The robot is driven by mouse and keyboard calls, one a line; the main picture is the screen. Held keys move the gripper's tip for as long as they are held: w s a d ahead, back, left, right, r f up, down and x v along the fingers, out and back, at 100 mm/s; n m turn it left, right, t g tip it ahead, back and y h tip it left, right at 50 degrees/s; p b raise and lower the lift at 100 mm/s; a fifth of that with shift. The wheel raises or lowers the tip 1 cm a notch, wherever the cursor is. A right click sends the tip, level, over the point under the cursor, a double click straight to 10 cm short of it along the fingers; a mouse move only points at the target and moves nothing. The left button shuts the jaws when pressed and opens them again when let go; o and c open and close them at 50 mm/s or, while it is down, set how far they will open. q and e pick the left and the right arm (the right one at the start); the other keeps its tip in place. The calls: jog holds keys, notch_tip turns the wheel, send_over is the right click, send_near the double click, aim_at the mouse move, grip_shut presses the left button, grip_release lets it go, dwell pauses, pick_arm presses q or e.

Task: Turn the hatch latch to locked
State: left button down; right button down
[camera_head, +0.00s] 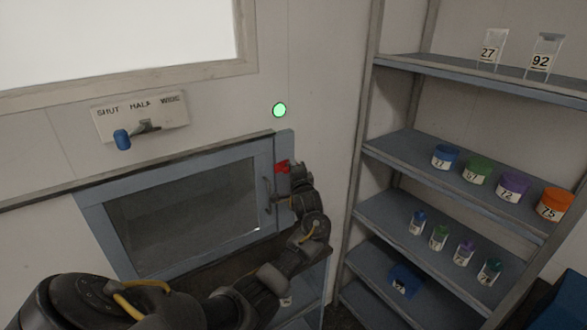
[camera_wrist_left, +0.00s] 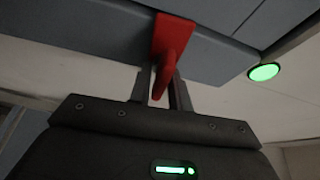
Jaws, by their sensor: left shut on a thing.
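The red hatch latch (camera_head: 282,167) sits on the right edge of the blue-grey hatch frame, beside the hatch window. My left gripper (camera_head: 292,174) is at the latch, its arm coming in from the lower left. In the left wrist view, the red latch (camera_wrist_left: 172,45) hangs down from the frame, and its lower end lies between the two fingers of my left gripper (camera_wrist_left: 160,90), which is shut on it. The hatch (camera_head: 185,205) looks closed, with a dark handle (camera_head: 266,196) at its right side. My right gripper is not in view.
A green round light (camera_head: 279,110) glows on the wall above the latch. A plate marked SHUT, HALF, WIDE (camera_head: 142,115) carries a blue-tipped lever (camera_head: 122,139). Shelving (camera_head: 440,75) with several numbered jars stands to the right, close to my arm.

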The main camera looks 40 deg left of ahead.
pick_arm(q)
jog(key=shift+f+m, duration=0.1)
jog(key=shift+m, duration=0.4)
jog(key=c, duration=1.5)
grip_release()
jog(key=shift+b+v, duration=1.3)
jog(key=shift+v, duration=4.15)
